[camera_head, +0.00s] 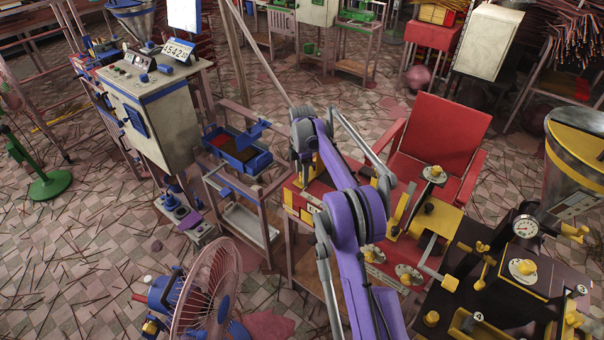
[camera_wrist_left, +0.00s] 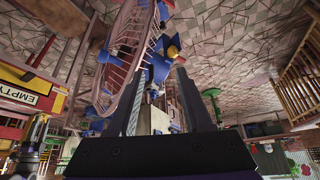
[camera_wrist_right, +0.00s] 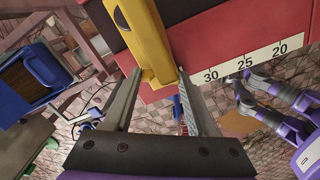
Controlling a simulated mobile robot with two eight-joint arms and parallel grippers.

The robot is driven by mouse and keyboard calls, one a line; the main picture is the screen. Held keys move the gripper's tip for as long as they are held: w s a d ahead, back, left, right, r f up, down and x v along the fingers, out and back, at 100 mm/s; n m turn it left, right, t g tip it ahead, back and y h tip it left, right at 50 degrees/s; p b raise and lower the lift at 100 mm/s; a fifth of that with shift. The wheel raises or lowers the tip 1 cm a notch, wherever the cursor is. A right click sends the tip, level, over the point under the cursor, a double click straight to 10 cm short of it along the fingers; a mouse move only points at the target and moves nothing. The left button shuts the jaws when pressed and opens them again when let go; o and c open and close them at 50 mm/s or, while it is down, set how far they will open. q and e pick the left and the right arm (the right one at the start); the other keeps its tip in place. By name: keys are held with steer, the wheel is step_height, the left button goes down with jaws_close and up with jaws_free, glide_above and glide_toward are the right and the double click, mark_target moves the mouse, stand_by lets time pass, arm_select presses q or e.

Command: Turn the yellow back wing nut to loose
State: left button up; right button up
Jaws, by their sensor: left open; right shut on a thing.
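My right gripper (camera_head: 384,178) reaches over the red machine (camera_head: 325,196) in the head view. In the right wrist view, my right gripper (camera_wrist_right: 157,74) has its fingertips on both sides of a yellow piece (camera_wrist_right: 152,76) at the end of a yellow bar (camera_wrist_right: 150,35). The fingers hide part of that piece, and I cannot make out its wing shape or which way it is turned. In the left wrist view, my left gripper (camera_wrist_left: 160,85) is open and empty, away from the machine. It is not seen in the head view.
A pink fan (camera_head: 208,285) stands at the bottom left. A dark worktop with yellow fittings and a gauge (camera_head: 525,227) lies at the right. A red chair (camera_head: 440,135) is behind the machine. A blue tray (camera_head: 237,150) stands left of it. A scale (camera_wrist_right: 250,62) runs along the red machine.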

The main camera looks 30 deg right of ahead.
steer(key=o, duration=1.4)
steer(key=shift+c, duration=0.2)
step_height(320, 180, up, 11)
steer(key=shift+p, duration=0.45)
